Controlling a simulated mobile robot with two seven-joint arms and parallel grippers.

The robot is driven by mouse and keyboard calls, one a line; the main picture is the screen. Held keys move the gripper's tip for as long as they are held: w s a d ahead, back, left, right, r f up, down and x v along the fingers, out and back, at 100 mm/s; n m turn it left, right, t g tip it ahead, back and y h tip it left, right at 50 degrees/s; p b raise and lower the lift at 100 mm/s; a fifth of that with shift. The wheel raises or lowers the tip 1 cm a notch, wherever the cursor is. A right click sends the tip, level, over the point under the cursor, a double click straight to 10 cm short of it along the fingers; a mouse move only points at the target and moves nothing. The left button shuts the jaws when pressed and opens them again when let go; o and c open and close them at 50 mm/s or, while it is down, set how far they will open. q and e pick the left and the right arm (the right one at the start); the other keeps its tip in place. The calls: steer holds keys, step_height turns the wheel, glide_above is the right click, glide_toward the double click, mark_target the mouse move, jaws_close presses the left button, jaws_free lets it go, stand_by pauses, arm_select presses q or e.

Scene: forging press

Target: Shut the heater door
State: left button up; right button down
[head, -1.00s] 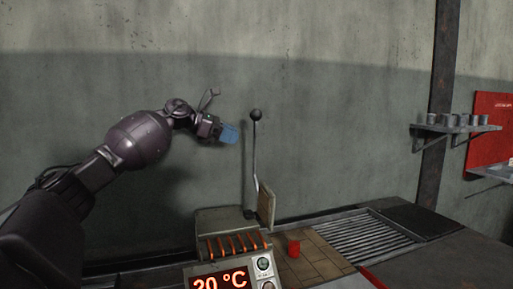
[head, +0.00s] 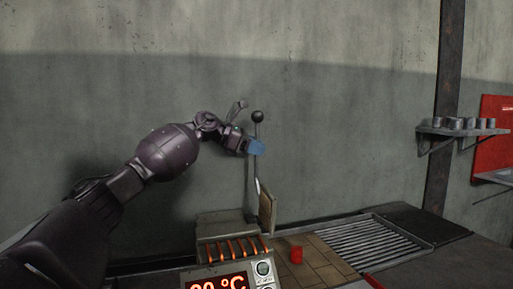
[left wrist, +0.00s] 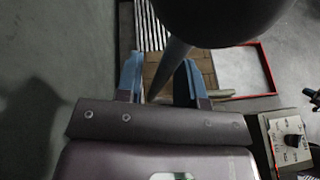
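The heater (head: 217,225) is a grey box with glowing orange coils and a red temperature display, at the bottom centre of the head view. Its door (head: 266,208) is a tan panel standing open at the right side. A long lever with a black ball knob (head: 257,116) rises by the door; the knob also looms large in the left wrist view (left wrist: 220,18). My left gripper (head: 257,147) is at the lever, just below the knob. In the left wrist view its blue fingers (left wrist: 160,75) are apart, with the lever rod between them. My right gripper is out of view.
A red cylinder (head: 296,255) stands on tan tiles right of the heater. A slatted grate (head: 375,240) lies beyond it. A wall shelf (head: 462,131) with several grey cups is at the right. The wall behind the lever is bare.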

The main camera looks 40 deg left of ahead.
arm_select(q)
jaws_close()
steer(key=shift+d, duration=0.1)
steer(key=m+t+y+p, duration=0.1)
steer(key=m+y+p, duration=0.2)
steer(key=m+p, duration=0.1)
glide_above(273, 196)
steer(key=a, duration=0.2)
steer(key=shift+w+d+f, duration=0.1)
steer(key=shift+w+f, duration=0.1)
steer(key=shift+f, duration=0.25)
steer(key=shift+w+d+f, duration=0.1)
steer(key=shift+w+f, duration=0.1)
steer(key=shift+f, duration=0.25)
steer(key=shift+s+d+f+m+t, duration=0.15)
steer(key=shift+s+d+f, duration=0.1)
steer(key=shift+d, duration=0.15)
steer(key=shift+s+d+f+m+t, duration=0.15)
steer(key=shift+d+f, duration=0.1)
steer(key=shift+d, duration=0.2)
steer(key=shift+f, duration=0.1)
